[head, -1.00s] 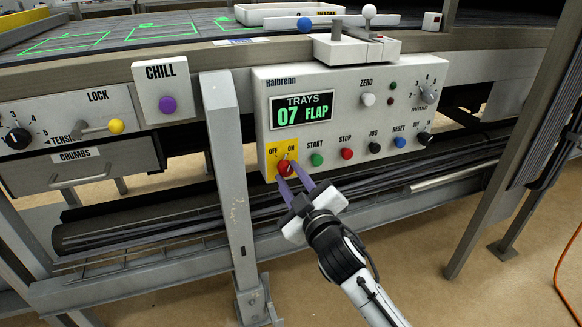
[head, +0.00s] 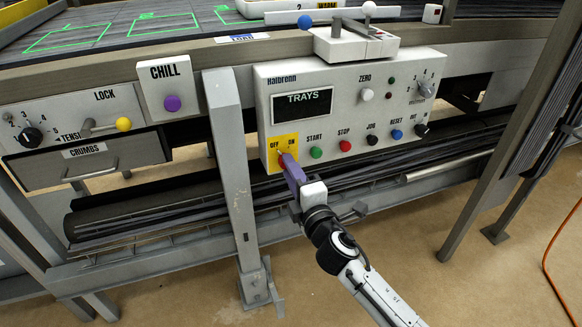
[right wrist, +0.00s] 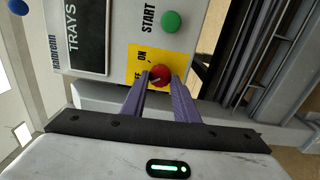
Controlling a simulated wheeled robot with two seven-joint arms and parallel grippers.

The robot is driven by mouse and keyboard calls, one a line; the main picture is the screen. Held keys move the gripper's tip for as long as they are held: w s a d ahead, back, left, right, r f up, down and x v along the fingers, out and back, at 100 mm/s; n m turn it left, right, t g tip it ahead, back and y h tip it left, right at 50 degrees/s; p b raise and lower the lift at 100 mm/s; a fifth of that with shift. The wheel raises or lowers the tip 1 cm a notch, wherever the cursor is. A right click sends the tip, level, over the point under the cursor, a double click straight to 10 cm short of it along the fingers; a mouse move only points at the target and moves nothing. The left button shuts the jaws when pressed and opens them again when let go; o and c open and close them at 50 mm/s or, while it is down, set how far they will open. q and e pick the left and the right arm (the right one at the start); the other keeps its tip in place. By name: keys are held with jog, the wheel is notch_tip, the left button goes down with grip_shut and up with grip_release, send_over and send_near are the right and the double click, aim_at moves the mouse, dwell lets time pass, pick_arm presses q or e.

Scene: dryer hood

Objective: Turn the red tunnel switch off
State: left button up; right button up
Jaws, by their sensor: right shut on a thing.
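The red switch (right wrist: 160,74) sits on a yellow plate (head: 290,141) marked OFF and ON, at the lower left of the grey control box (head: 330,110). My right gripper (head: 286,161) is at the switch; in the head view its fingers hide nearly all of the red knob. In the right wrist view, the purple fingers (right wrist: 160,82) are closed around the red knob, one on each side. The tray display (head: 301,104) above it is dark. My left gripper is not in view.
Start (head: 316,152), stop (head: 344,146) and several other knobs run to the right of the switch. A grey post (head: 232,170) stands to its left. Dark rails and the frame lie below the box. The floor in front is clear.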

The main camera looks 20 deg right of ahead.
pick_arm(q)
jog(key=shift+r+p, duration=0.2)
jog(key=shift+p, duration=0.1)
pick_arm(e)
jog(key=shift+n, duration=1.2)
jog(key=o, duration=1.1)
jog(key=shift+c, duration=0.2)
pick_arm(q)
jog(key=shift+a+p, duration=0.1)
jog(key=shift+p, duration=0.2)
pick_arm(e)
jog(key=s, duration=1)
jog(key=shift+s+d, duration=0.15)
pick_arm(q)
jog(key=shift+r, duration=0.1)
